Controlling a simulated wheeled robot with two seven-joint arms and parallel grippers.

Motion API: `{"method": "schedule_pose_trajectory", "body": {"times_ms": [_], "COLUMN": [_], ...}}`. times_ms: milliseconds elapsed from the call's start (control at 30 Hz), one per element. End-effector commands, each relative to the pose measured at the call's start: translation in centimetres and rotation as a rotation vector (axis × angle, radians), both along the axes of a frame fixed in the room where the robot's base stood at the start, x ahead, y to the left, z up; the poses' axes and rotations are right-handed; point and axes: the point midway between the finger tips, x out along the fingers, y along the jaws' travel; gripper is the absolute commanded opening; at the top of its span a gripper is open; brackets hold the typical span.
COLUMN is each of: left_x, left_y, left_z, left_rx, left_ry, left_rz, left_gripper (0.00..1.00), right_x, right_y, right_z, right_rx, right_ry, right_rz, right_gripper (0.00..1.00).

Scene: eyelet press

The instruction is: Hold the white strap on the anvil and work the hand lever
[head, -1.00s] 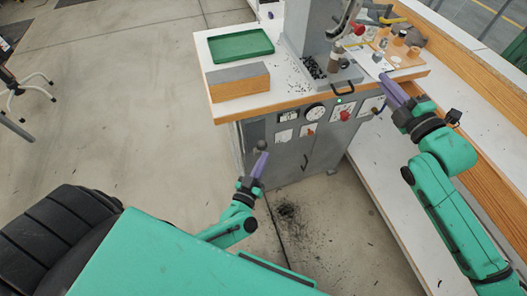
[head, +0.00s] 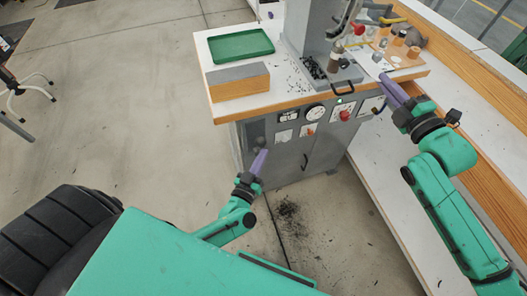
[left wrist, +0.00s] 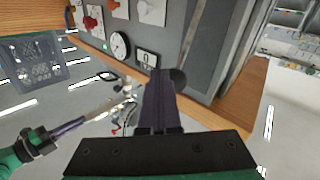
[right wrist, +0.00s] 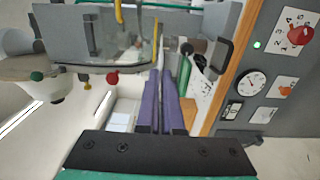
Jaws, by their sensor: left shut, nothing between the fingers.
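My left gripper (head: 260,153) is shut and empty in front of the grey cabinet, below the table top. A dark round knob (head: 258,142) shows just beyond its fingertips; I cannot tell whether they touch. The left wrist view shows the closed fingers (left wrist: 158,88) and this knob (left wrist: 178,78). My right gripper (head: 384,80) is at the right front of the press, close to the table edge. Its fingers (right wrist: 167,75) lie near each other; whether they hold anything is unclear. I cannot clearly make out the white strap or the anvil.
The grey press column (head: 308,30) stands on the white table. A green tray (head: 240,45) and a wooden block with a grey top (head: 238,82) are to its left. Small parts (head: 400,40) lie to the right. A gauge (head: 316,111) is on the cabinet front.

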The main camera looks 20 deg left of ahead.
Motion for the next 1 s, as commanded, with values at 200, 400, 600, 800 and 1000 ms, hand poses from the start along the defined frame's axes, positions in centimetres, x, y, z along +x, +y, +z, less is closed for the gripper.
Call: {"method": "schedule_pose_trajectory", "body": {"times_ms": [200, 400, 600, 800, 1000], "left_x": [0.22, 0.39, 0.56, 0.73, 0.9], "left_y": [0.17, 0.3, 0.45, 0.6, 0.73], "left_z": [0.17, 0.28, 0.39, 0.53, 0.65], "left_rx": [0.0, 0.0, 0.0, 0.0, 0.0], "left_ry": [-0.002, -0.001, -0.002, -0.002, -0.003], "left_rz": [0.0, 0.0, 0.0, 0.001, 0.001], "left_gripper": [0.0, 0.0, 0.0, 0.0, 0.0], "right_x": [0.0, 0.0, 0.0, 0.0, 0.0], "right_y": [0.0, 0.0, 0.0, 0.0, 0.0], "right_z": [0.02, 0.02, 0.02, 0.02, 0.02], "right_rx": [0.0, 0.0, 0.0, 0.0, 0.0], "right_ry": [0.0, 0.0, 0.0, 0.0, 0.0], "right_rz": [0.0, 0.0, 0.0, 0.0, 0.0], "right_gripper": [0.0, 0.0, 0.0, 0.0, 0.0]}}
